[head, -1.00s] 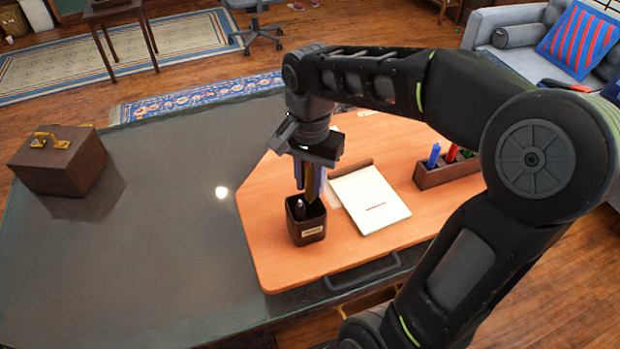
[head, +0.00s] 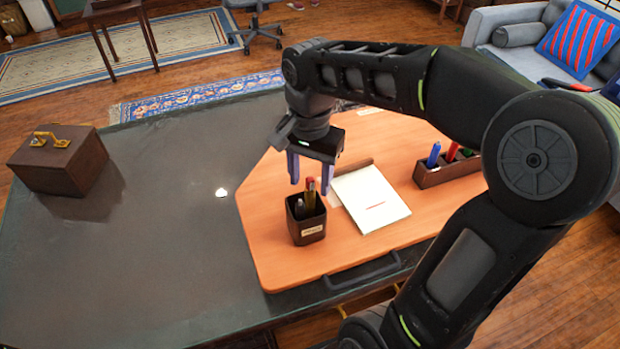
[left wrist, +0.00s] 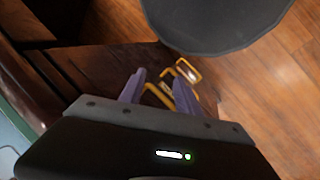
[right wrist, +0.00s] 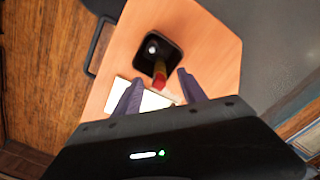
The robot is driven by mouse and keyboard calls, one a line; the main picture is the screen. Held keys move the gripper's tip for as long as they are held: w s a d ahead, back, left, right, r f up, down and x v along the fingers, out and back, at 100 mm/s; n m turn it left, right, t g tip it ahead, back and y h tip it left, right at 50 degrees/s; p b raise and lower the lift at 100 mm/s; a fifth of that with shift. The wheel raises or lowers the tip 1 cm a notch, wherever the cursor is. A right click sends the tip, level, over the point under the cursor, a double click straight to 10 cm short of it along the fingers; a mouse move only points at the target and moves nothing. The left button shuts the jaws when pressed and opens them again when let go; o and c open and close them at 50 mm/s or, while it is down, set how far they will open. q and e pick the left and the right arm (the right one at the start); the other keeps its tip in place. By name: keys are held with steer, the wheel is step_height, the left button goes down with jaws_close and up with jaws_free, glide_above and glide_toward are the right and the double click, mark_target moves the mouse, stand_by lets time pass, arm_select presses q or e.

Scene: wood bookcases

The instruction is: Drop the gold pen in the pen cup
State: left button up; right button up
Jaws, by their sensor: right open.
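The dark pen cup (head: 305,228) stands upright on the orange-brown board. The gold pen (head: 311,197), with a red end, stands in it, leaning slightly. A second, dark pen with a pale tip (head: 299,205) is in the cup too. My right gripper (head: 309,187) is open just above the cup, its purple fingers apart on either side of the gold pen's top. The right wrist view shows the cup (right wrist: 172,50) and the pen's red end (right wrist: 159,80) between the open fingers (right wrist: 157,90). My left gripper (left wrist: 159,85) is open and empty, low by dark wood.
A white notepad (head: 370,198) lies right of the cup. A dark holder (head: 447,174) with coloured markers stands farther right. A brown box (head: 62,162) with a gold handle sits at the desk's left.

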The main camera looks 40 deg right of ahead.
step_height(320, 180, up, 7)
steer(key=shift+r, duration=0.1)
stand_by(1.3)
